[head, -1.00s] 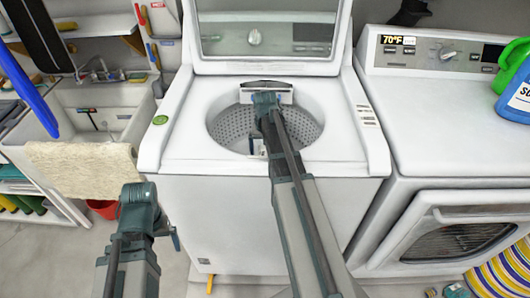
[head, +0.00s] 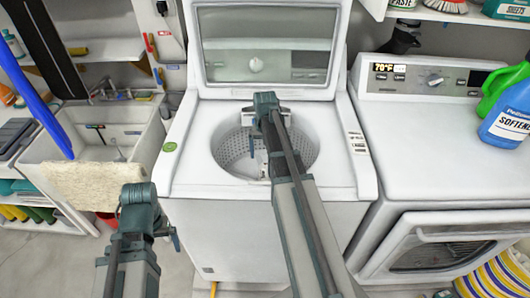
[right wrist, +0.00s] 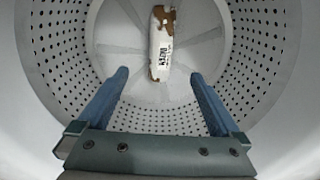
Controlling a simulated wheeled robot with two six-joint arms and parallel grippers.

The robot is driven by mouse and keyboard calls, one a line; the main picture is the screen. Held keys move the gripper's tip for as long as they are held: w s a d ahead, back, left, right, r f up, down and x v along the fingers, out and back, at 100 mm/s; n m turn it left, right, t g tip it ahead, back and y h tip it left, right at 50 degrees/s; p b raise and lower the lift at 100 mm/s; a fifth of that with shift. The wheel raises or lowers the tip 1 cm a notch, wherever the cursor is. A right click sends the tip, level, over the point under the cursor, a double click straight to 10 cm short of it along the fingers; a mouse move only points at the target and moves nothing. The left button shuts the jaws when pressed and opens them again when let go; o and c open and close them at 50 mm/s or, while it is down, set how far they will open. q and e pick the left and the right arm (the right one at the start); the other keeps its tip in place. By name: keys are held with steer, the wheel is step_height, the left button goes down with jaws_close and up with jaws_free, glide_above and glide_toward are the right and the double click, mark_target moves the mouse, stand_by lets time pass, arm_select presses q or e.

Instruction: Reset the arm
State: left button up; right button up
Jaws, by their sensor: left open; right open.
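My right arm reaches into the open top of the white washing machine (head: 325,180). My right gripper (right wrist: 159,75) is open over the drum (right wrist: 268,75), with its two blue fingers apart and nothing between them. A white object with brown patches and dark lettering (right wrist: 161,45) lies at the drum bottom, beyond the fingertips. In the head view the right gripper (head: 263,150) is partly hidden by my own arm. My left arm is folded in front of the washer at lower left. Only a small part of my left gripper (head: 175,238) shows there, away from any object.
The washer's raised lid (head: 265,45) stands behind the opening. A dryer (head: 435,130) is on the right, with a blue softener bottle (head: 508,118) and a green bottle (head: 492,90) on top. A sink (head: 118,140) with a beige towel (head: 97,188) is on the left.

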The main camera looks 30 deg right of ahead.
mark_target(265, 178)
steer(key=shift+f, duration=0.2)
step_height(265, 178, down, 13)
steer(key=b, duration=1.2)
steer(key=shift+r+b, duration=0.2)
steer(key=shift+b, duration=0.2)
steer(key=shift+r, duration=0.2)
step_height(265, 178, up, 13)
steer(key=p, duration=1.3)
step_height(265, 178, down, 14)
steer(key=b, duration=1.3)
step_height(265, 178, up, 11)
steer(key=p, duration=1)
steer(key=shift+f, duration=0.15)
